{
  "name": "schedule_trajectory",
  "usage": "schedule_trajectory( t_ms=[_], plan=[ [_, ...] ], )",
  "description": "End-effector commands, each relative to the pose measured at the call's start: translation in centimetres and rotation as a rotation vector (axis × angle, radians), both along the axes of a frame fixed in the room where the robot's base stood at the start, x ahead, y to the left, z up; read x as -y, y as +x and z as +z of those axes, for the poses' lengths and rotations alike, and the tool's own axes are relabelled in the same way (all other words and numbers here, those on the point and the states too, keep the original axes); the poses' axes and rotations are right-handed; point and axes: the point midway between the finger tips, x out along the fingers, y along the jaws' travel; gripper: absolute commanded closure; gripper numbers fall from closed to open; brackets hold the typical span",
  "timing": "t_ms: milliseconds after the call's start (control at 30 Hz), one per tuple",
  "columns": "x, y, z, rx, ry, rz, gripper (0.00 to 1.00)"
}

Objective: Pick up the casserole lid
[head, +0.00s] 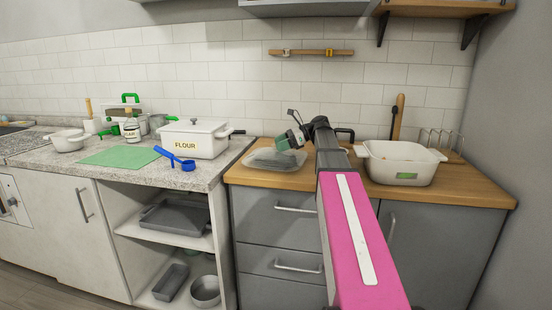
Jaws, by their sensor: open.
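A clear, shallow, rounded piece (262,160) lies on the wooden counter, left of my arm; it looks like a glass lid, but I cannot be sure it is the casserole lid. A white casserole dish (402,174) with a green label stands to the right of my arm. Its top is open and no lid sits on it. My gripper (283,142) is open and tilted down to the left, just above the right part of the clear piece. Its fingertips are small and partly blend with the background; I see nothing held between them.
A white lidded FLOUR container (193,138), a blue scoop (175,159) and a green mat (121,156) are on the stone counter at left. A wooden board (399,115) leans on the wall, near a wire rack (437,140). A shelf (445,8) hangs above right.

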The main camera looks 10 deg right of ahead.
Motion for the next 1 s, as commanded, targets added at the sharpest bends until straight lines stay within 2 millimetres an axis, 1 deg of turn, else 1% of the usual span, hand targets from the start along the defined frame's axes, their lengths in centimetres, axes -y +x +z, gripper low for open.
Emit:
schedule_trajectory(
  t_ms=[33,133,367,400,467,500,567,600,867,1000],
  plan=[
    [-0.8,0.0,-0.3,0.0,0.0,0.001,0.29],
    [-1.8,0.1,-0.7,0.001,0.0,0.001,0.29],
    [-2.0,0.2,-0.8,0.001,0.0,-0.001,0.29],
    [-2.0,0.2,-0.8,0.001,0.0,-0.001,0.35],
    [-2.0,0.2,-0.8,0.001,0.0,-0.001,0.55],
    [-2.0,0.2,-0.8,0.001,0.0,-0.001,0.68],
    [-2.0,0.2,-0.8,0.001,0.0,-0.001,0.88],
    [-2.0,0.2,-0.8,0.001,0.0,-0.001,1.0],
    [-2.0,0.2,-0.6,0.002,0.002,0.0,1.0],
    [-2.0,0.2,0.1,0.003,0.002,0.0,1.0]
  ],
)
